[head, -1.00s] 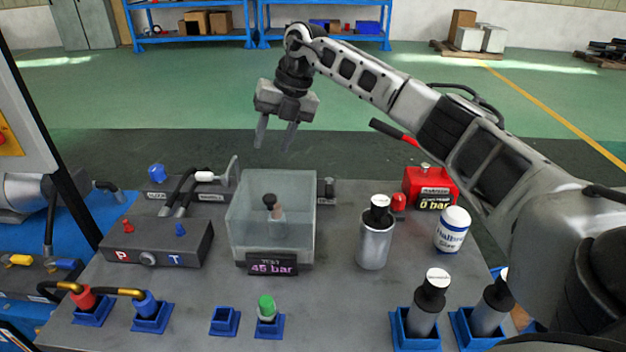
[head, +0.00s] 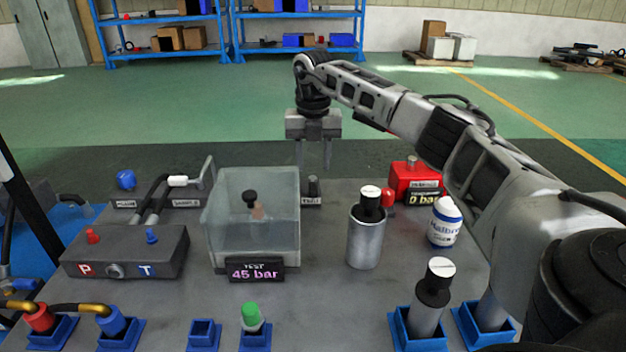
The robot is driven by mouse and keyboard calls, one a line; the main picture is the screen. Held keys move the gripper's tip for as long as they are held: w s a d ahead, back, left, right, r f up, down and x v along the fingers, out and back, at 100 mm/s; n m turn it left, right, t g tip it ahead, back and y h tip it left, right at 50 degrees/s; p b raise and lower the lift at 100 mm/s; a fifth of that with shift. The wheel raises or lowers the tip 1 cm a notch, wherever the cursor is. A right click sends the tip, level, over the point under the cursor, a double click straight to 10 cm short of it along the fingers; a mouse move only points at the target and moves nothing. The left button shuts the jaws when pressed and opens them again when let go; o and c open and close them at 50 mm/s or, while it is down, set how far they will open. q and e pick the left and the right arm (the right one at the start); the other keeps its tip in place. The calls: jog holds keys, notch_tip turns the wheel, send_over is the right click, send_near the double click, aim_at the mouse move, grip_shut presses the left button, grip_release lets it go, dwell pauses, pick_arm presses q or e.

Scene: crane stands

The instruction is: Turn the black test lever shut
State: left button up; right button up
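The black test lever (head: 313,187) is a short dark stub behind the right rear corner of the clear box. A small dark label plate (head: 311,201), which seems to read TEST, is at its foot. My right gripper (head: 314,155) points straight down with its fingers apart and nothing between them. In the picture its fingertips are just above the lever; I cannot tell the exact depth gap. The clear box (head: 224,235) has a TEST display (head: 256,270) reading 45 bar. My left gripper is not in view.
A grey lever plate (head: 209,170) stands left of the clear box's rear. A red pump unit (head: 414,178) reading 0 bar, a metal cylinder (head: 365,240) and a white bottle (head: 444,225) stand to the right. A P/T block (head: 130,250) is at left.

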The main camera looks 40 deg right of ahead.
aim_at(314, 183)
jog(key=shift+f, duration=2.7)
grip_shut()
jog(key=shift+d, duration=0.1)
